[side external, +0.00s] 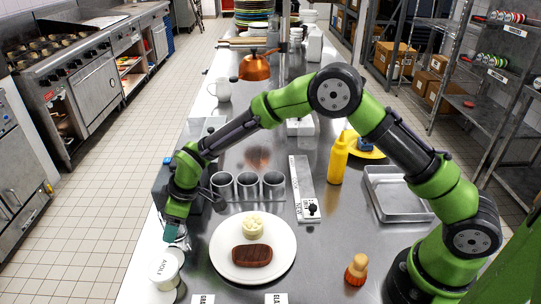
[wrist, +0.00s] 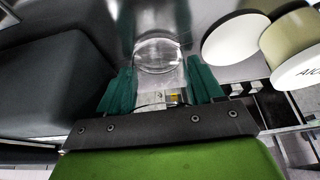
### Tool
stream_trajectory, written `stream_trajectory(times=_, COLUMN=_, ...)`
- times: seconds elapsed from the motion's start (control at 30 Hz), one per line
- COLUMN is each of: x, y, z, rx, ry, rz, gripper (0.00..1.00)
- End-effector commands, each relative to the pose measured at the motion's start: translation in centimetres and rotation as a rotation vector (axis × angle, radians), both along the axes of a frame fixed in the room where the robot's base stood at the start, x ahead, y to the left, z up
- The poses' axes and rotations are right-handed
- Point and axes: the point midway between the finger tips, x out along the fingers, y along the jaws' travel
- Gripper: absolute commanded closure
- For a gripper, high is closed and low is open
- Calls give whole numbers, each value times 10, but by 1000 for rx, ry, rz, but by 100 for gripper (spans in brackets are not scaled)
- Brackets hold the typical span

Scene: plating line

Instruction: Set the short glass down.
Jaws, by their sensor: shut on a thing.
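My gripper (side external: 174,232) is at the left edge of the steel counter, pointing down. In the wrist view its two green fingers (wrist: 161,88) are shut on the short glass (wrist: 158,54), one on each side. The glass is clear and its round outline shows between and beyond the fingers. In the side view only a small part of the glass (side external: 182,241) shows beside the fingers. I cannot tell whether its base touches the counter (side external: 322,262).
The aioli tub (side external: 164,272) stands close in front of my gripper; it shows at right in the wrist view (wrist: 290,45). A white plate (side external: 224,262) with a steak and a pale mound lies to the right. Metal cups (side external: 247,187) stand behind the plate. A dark box (wrist: 55,85) is close beside the left finger.

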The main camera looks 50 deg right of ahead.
Motion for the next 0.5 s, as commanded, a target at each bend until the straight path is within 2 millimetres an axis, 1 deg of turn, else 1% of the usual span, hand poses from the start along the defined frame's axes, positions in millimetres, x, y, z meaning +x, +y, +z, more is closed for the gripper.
stream_trajectory(times=0.1, x=0, y=0, z=-3, rx=1, ry=-1, rz=0, gripper=69)
stream_trajectory(times=0.13, x=0, y=0, z=-3, rx=0, ry=0, rz=0, gripper=29)
stream_trajectory(times=0.17, x=0, y=0, z=-3, rx=0, ry=0, rz=0, gripper=25)
stream_trajectory(times=0.2, x=0, y=0, z=-3, rx=0, ry=0, rz=0, gripper=23)
stream_trajectory(times=0.5, x=0, y=0, z=0, rx=1, ry=-1, rz=0, gripper=23)
